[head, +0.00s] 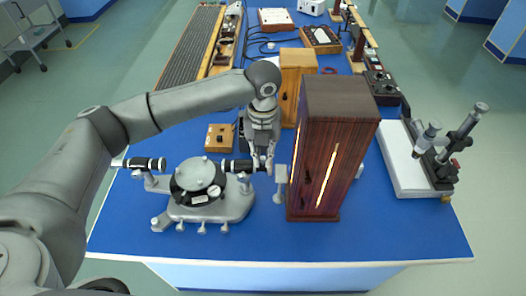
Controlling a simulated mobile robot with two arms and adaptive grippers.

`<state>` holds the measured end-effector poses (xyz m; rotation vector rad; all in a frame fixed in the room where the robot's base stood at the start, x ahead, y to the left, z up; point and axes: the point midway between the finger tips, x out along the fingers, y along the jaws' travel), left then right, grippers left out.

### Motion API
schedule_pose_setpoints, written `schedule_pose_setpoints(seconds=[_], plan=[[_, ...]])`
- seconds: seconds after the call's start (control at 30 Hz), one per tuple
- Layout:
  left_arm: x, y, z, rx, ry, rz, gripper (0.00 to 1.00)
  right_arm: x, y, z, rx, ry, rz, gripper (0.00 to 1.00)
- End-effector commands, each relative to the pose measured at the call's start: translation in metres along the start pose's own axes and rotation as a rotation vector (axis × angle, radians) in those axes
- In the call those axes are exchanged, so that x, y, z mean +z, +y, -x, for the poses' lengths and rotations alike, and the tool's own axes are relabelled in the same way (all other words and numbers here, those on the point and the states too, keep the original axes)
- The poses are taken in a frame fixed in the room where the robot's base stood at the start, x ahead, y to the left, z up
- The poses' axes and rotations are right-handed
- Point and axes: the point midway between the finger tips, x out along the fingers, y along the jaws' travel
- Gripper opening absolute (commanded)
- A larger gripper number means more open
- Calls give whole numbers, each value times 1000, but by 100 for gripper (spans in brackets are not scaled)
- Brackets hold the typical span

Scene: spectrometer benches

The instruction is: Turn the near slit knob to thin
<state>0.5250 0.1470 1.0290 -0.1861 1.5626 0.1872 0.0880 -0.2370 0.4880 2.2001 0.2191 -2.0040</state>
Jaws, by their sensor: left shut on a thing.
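One black tube points left and another black tube (236,166) points right, toward the wooden lamp housing. My left gripper (263,164) reaches down from above at the right end of this tube. Its fingers are shut at the slit end, on what appears to be the near slit knob. The knob is small and mostly hidden by the fingers, so its setting cannot be read. My right gripper is not in view.
A tall dark wooden housing (325,150) with a bright slot stands close right of the gripper. A small grey plate (280,185) stands between them. A lighter wooden cabinet (298,75) and a small wooden box (219,138) are behind. A microscope-like instrument (430,160) is at right. The front bench edge is clear.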

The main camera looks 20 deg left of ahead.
Motion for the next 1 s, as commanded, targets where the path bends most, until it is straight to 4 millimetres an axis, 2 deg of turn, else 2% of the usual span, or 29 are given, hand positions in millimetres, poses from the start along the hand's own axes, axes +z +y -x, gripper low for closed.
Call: schedule_pose_setpoints(seconds=[0.27,0.7,1.0], plan=[[-1,0,5,1,4,145,0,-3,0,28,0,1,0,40],[-1,0,5,1,5,551,0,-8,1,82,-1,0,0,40],[0,0,4,1,2,837,0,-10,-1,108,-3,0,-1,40]])
